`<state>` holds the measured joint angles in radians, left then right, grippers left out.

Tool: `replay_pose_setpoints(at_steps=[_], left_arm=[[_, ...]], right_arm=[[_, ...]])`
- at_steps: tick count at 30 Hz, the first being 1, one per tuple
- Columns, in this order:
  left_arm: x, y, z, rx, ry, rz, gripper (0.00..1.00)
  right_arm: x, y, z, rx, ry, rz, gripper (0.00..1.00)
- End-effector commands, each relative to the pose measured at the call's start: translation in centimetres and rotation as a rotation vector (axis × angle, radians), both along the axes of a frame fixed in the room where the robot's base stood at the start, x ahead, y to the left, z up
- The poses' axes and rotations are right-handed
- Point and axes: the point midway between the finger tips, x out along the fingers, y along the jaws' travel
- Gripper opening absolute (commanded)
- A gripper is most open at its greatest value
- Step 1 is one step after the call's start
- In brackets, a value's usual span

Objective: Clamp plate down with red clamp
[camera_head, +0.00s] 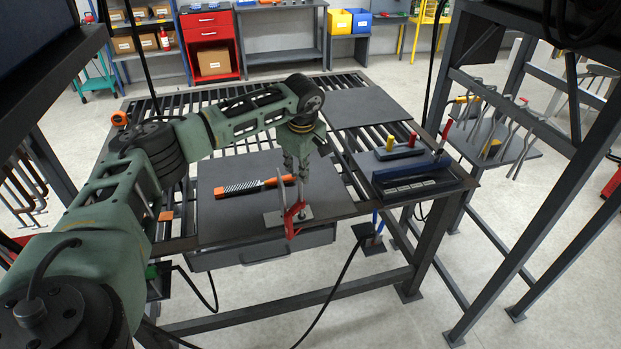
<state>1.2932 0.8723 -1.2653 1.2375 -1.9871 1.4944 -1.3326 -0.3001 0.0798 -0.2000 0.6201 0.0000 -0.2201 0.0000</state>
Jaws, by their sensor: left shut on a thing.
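My left gripper (302,176) comes in from the left and points down over the front part of the workbench. It is shut on the upper part of a red clamp (293,217), and the fingers partly hide it. The red clamp stands at the front edge of the dark table top (225,225). A small light grey plate (273,219) lies flat at the clamp's foot; I cannot tell whether the clamp presses on it. My right gripper is not in view.
A file with an orange handle (281,181) lies just left of the gripper. A dark blue holder (415,185) with red- and yellow-tipped tools stands at the bench's right. A flat dark panel (366,106) lies at the back right. A tool rack (500,120) stands further right.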

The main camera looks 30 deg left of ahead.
Motion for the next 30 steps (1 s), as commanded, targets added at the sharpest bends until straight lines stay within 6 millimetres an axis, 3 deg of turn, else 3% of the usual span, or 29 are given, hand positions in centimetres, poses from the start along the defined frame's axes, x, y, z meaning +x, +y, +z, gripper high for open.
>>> replay_pose_setpoints(at_steps=[1, 18, 23, 30], left_arm=[[-0.7, 0.1, -0.7, 0.015, 0.038, -0.059, 0.00], [-1.0, -0.3, -0.9, 0.131, 0.169, -0.801, 0.00], [-1.0, -0.4, -1.0, 0.148, 0.187, -0.912, 0.00], [-1.0, -0.4, -1.0, 0.150, 0.189, -0.922, 0.00]], right_arm=[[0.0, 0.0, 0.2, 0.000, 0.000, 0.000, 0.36], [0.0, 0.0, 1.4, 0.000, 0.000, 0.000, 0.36], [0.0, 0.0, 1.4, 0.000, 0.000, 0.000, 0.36], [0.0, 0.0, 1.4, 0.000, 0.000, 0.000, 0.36]])
